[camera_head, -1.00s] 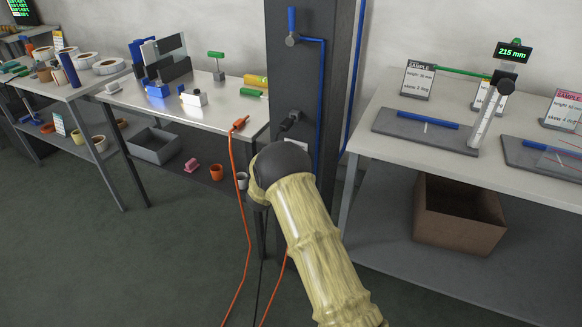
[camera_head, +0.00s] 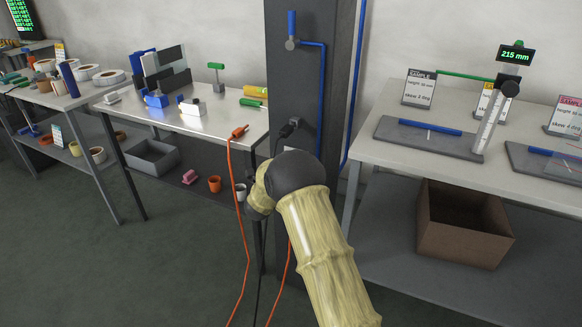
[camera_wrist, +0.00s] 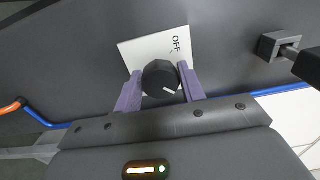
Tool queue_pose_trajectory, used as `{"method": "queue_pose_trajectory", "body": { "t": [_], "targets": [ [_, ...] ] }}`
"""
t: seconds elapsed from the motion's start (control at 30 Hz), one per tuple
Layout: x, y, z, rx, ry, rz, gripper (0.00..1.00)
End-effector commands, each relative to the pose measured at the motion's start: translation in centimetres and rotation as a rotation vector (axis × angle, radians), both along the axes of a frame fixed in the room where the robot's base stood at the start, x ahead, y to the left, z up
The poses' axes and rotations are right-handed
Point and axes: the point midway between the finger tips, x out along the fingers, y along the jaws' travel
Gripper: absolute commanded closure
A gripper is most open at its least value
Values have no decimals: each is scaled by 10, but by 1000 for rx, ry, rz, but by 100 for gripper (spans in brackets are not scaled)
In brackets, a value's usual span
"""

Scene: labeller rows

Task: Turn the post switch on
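The post switch is a black round knob (camera_wrist: 160,78) on a white plate (camera_wrist: 140,55) marked OFF, on the dark post. A white pointer mark shows on the knob's lower right side in the wrist view, away from the word OFF. My gripper (camera_wrist: 161,82) has its two purple fingers on either side of the knob, and they appear shut on it. The lower part of the plate is hidden behind my gripper. In the head view my arm hides the switch and the gripper's fingers; only the post (camera_head: 340,90) around it shows.
A blue pipe (camera_head: 323,100) with a valve runs down the post. A black plug (camera_head: 289,127) sits in an outlet above my arm. Orange cable (camera_head: 235,200) hangs to the left. A bench (camera_head: 220,115) stands left, another (camera_head: 400,155) right, with a brown box (camera_head: 465,240) below.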

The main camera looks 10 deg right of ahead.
Motion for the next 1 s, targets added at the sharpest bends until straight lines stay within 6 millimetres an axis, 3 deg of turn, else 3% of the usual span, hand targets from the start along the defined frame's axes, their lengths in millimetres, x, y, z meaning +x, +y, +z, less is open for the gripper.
{"method": "queue_pose_trajectory", "body": {
  "t": [0.1, 0.53, 1.0],
  "targets": [
    [0, 0, -1, 0, 1, 0, 41],
    [-8, 7, 0, -1, 2, 1, 41],
    [-78, 57, 0, -1, 3, 1, 41]
  ]
}}
